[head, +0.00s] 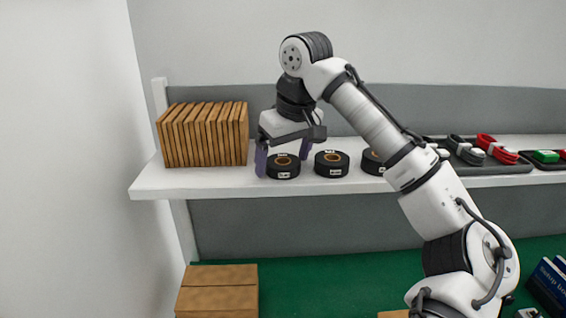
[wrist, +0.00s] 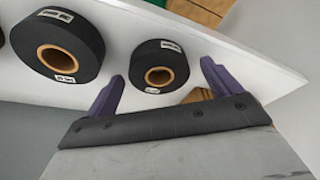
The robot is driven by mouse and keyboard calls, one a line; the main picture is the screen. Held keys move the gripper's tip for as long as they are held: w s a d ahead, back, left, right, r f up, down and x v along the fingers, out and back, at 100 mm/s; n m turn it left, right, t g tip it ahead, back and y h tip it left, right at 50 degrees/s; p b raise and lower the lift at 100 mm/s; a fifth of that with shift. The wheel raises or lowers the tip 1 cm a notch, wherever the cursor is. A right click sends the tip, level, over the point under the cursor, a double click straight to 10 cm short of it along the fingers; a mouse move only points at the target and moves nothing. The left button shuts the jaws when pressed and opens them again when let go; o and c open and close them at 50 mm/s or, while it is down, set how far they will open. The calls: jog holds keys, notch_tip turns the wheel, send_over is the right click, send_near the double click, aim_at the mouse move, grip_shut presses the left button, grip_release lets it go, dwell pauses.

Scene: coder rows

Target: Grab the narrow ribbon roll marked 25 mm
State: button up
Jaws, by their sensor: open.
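Black ribbon rolls with tan cores and small white labels stand flat in a row on the white shelf. The leftmost roll (head: 284,173) is between the fingers of my open gripper (head: 282,165). In the wrist view this roll (wrist: 142,65) looks smaller than the neighbouring roll (wrist: 85,40) and sits between the purple fingertips, with my gripper (wrist: 162,72) open around it. I cannot see contact. The middle roll (head: 332,170) stands to the right. A third roll (head: 370,166) is partly hidden by my arm. The labels are too small to read, so I cannot confirm the 25 mm mark.
Upright brown wooden panels (head: 205,135) stand just left of my gripper on the shelf (head: 200,183). Dark trays (head: 500,168) with cables lie at the right. A grey back panel rises behind. Cardboard boxes (head: 217,290) sit on the green surface below.

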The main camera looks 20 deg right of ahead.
jog(key=shift+c, duration=0.3)
jog(key=c, duration=1)
jog(key=shift+r, duration=0.1)
jog(key=shift+c, duration=0.2)
